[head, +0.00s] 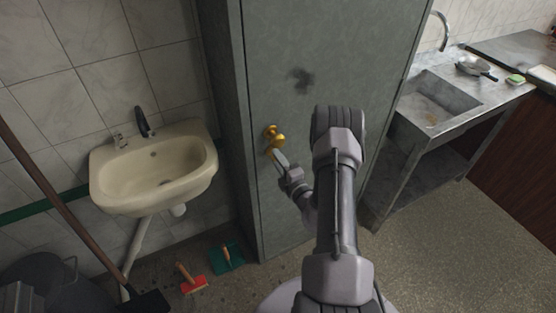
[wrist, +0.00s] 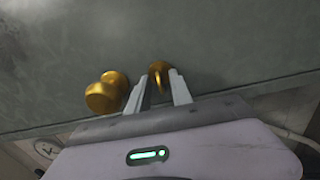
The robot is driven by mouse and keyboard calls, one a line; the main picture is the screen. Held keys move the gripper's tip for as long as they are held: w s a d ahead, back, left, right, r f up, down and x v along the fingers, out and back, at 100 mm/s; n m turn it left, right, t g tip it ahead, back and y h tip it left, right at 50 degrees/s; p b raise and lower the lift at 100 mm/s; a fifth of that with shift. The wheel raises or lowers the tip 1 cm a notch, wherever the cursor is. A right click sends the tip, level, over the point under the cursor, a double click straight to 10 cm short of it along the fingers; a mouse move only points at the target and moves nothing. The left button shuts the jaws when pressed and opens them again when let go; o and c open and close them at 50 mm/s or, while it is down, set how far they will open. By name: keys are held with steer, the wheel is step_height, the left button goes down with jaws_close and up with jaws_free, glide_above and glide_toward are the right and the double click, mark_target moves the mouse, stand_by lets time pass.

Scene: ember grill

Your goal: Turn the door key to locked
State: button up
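The tall grey-green metal door (head: 320,50) fills the middle of the head view. On its left side is a gold round knob (head: 270,131), which shows at left in the wrist view (wrist: 106,92). The gold key (wrist: 159,72) stands just right of the knob in the wrist view; my arm and gripper make it hard to make out in the head view. My gripper (wrist: 160,78) is at the door, its two pale fingers apart, one on each side of the key. I cannot make out firm contact. The keyhole and any lock marking are hidden or too small.
A cream washbasin (head: 150,170) hangs on the tiled wall at left. A red brush (head: 193,284) and a green dustpan (head: 227,257) lie on the floor below. Floor between the cabinet and counter is clear.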

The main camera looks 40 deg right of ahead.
steer(key=p+v, duration=0.1)
steer(key=v, duration=1.6)
steer(key=shift+s+a, duration=0.15)
